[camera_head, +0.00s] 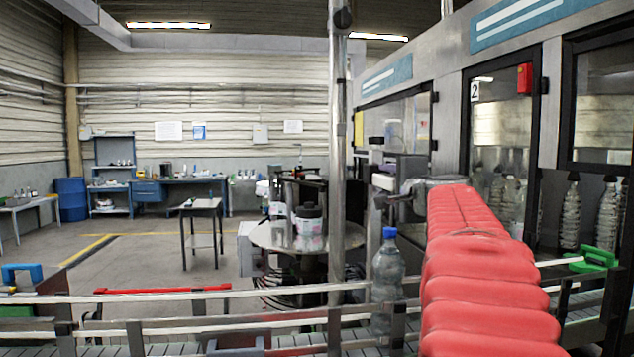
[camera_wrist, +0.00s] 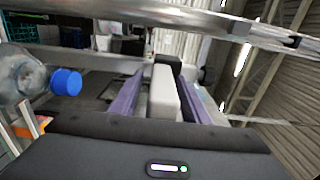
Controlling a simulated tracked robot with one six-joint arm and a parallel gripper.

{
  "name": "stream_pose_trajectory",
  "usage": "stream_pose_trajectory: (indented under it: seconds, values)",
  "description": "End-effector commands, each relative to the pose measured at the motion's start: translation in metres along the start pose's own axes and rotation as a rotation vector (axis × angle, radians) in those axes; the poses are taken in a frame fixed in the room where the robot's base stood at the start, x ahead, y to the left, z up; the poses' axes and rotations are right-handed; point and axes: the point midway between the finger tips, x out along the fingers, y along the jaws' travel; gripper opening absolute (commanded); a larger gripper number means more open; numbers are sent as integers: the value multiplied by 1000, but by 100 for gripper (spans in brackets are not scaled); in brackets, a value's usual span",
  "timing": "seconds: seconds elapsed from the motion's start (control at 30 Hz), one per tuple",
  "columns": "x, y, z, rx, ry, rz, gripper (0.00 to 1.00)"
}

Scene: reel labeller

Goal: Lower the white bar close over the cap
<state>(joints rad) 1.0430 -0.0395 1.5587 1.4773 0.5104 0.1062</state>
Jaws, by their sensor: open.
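A white bar (camera_wrist: 162,95) with a black far end shows in the wrist view. My gripper (camera_wrist: 165,85) is open, with its two purple fingers on either side of the bar. A narrow gap shows on the bar's left side; contact on the right side cannot be told. The blue cap (camera_wrist: 66,82) is on a clear bottle (camera_wrist: 22,76), left of the fingers and apart from them. In the head view the cap (camera_head: 389,232) tops the upright bottle (camera_head: 388,270), below the end of my arm. My fingers are hard to make out there.
A conveyor (camera_head: 150,345) with metal guide rails (camera_head: 200,295) runs across the front. A metal post (camera_head: 337,150) stands just left of the bottle. A round steel table (camera_head: 285,235) lies behind it. Machine cabinets (camera_head: 500,110) line the right side.

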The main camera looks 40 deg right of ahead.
Motion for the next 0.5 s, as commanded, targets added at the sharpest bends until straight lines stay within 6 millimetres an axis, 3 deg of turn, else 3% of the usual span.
stream_pose_trajectory:
  seconds: [0.17,0.5]
  values:
    - [10,0,0,0,0,-1,42]
    - [10,0,1,0,-1,-1,39]
